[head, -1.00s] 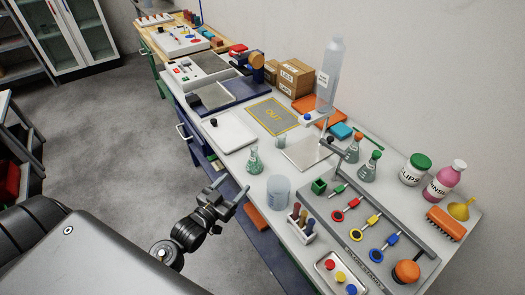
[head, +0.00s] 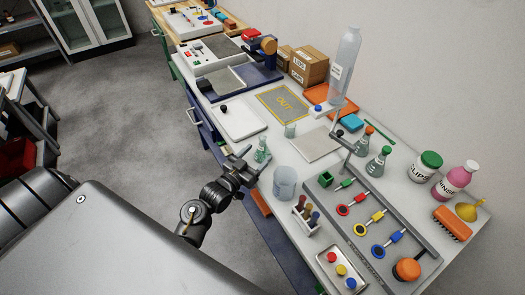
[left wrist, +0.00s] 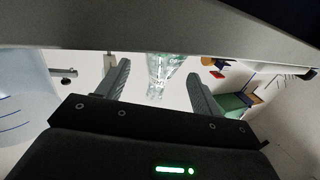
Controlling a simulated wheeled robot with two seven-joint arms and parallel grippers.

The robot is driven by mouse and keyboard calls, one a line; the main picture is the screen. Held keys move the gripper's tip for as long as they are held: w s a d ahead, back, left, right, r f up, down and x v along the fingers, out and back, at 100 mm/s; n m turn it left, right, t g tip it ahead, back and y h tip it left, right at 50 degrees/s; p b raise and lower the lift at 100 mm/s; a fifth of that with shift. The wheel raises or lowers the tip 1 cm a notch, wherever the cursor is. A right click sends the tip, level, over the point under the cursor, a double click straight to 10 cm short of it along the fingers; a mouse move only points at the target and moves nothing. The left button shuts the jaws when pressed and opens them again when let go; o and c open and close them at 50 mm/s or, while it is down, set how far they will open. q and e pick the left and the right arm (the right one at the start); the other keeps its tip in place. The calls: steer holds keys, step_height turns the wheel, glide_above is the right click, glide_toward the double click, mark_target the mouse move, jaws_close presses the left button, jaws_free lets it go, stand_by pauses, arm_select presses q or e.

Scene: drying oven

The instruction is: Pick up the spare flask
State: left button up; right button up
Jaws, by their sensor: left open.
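A small clear conical flask with greenish contents and no stopper (head: 262,152) stands upright near the table's front edge; I take it as the spare flask. My left gripper (head: 250,163) is open and empty, just in front of it, fingers pointing toward it. In the left wrist view the flask (left wrist: 160,76) shows between the two open fingers (left wrist: 157,85), upper part cut off by a dark bar across the picture. I cannot tell whether it is fully between the fingertips. My right gripper is not in view.
A large beaker (head: 285,183) stands close to the right of my left gripper. A small beaker (head: 290,130) is behind the flask. Flasks with orange (head: 363,142) and green (head: 378,162) stoppers stand farther right.

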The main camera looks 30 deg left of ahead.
mark_target(259, 152)
arm_select(q)
steer(key=w, duration=0.2)
steer(key=w+p, duration=0.1)
steer(key=w, duration=0.1)
steer(key=shift+w+d+f, duration=0.1)
steer(key=shift+d, duration=0.1)
steer(key=c, duration=1.1)
